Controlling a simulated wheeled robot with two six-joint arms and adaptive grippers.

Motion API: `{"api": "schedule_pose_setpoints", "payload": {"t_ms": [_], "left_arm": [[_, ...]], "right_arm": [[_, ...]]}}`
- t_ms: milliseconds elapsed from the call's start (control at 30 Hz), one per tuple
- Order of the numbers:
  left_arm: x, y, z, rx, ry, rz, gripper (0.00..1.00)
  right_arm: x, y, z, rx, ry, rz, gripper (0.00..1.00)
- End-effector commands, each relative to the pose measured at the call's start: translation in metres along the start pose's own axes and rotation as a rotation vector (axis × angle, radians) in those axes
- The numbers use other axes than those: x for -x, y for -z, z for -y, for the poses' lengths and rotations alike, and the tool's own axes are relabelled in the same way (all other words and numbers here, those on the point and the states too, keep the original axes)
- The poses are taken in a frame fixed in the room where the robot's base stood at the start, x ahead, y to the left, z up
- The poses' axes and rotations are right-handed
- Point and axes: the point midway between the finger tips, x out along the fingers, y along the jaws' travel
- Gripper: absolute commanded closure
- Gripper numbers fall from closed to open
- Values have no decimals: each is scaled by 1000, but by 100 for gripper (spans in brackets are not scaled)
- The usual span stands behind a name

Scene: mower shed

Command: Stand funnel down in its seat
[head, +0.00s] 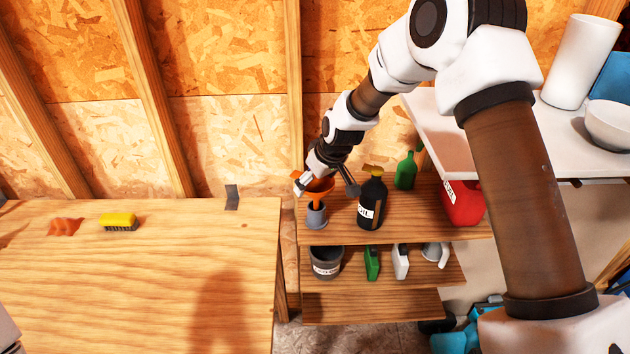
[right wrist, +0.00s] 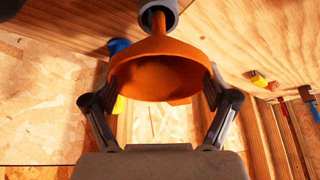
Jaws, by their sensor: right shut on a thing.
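The orange funnel (head: 319,188) is at the left end of the top shelf, wide mouth up and stem down. Its grey seat (head: 317,216) stands on the shelf directly below it. In the right wrist view the funnel (right wrist: 155,72) fills the space between my fingers, and its stem runs into the opening of the grey seat (right wrist: 158,12). How deep the stem sits is hidden. My right gripper (head: 312,183) is shut on the funnel's rim from both sides. My left gripper is not in view.
A black oil bottle (head: 371,200) stands close right of the seat, with a green bottle (head: 405,172) and red can (head: 463,203) beyond. Lower shelves hold a dark pot (head: 326,262) and small bottles. The workbench (head: 150,280) at left is mostly clear, with a yellow brush (head: 118,220).

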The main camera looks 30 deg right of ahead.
Motion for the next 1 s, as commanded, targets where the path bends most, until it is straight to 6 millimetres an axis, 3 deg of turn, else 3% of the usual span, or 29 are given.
{"api": "schedule_pose_setpoints", "payload": {"t_ms": [1000], "left_arm": [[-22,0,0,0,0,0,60]], "right_arm": [[-24,-11,0,1,0,0,41]]}}
